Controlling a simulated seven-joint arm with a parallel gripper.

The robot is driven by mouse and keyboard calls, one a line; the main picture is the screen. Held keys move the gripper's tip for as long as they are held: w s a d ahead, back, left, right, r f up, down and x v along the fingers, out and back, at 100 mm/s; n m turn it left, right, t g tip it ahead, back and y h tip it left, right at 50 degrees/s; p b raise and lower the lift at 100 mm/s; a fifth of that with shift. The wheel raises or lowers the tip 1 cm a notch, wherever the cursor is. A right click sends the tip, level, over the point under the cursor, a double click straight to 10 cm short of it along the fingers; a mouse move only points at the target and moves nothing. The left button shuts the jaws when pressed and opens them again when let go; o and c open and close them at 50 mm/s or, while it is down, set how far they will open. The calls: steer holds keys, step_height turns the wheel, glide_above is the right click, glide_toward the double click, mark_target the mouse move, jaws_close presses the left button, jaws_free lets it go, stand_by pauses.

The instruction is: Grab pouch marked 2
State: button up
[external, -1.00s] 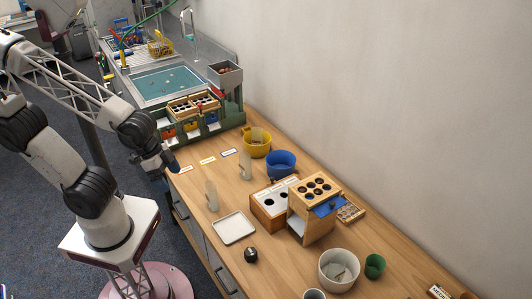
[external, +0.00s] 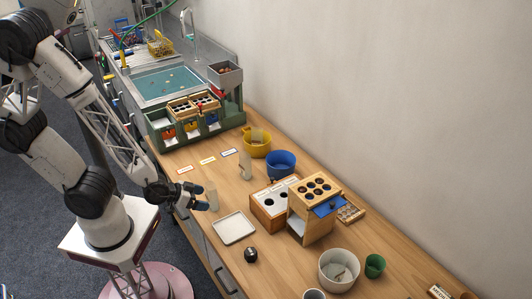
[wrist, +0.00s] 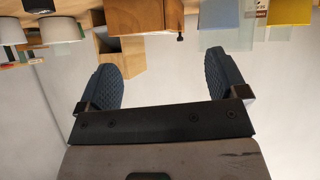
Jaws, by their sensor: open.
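I cannot read a number on either, so I cannot tell which is marked 2. My gripper (external: 199,198) is low over the counter's front edge, fingers pointing toward the nearer pouch and close to its left side. I cannot tell whether they touch. In the wrist view my gripper (wrist: 166,82) has its two dark fingers wide apart with nothing clearly between them.
The white tray (external: 234,227) and a dark round knob (external: 251,254) lie in front. Wooden boxes (external: 316,209), the blue tub (external: 281,163) and a yellow tub (external: 257,147) stand behind. Three label cards (external: 208,160) lie at the left. The counter between cards and tray is mostly clear.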

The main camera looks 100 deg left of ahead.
mark_target(207, 195)
steer(key=s+a+f+y, duration=0.1)
steer(key=s+a+f, duration=0.1)
steer(key=s+a+f+n+y, duration=0.1)
steer(key=s+a+f+y, duration=0.1)
steer(key=shift+s+f+y, duration=0.1)
steer(key=shift+s+y, duration=0.2)
steer(key=shift+w, duration=0.1)
steer(key=shift+x, duration=1.2)
steer(key=shift+a, duration=0.1)
steer(key=shift+x, duration=2.5)
steer(key=shift+c, duration=0.4)
steer(key=c, duration=0.9)
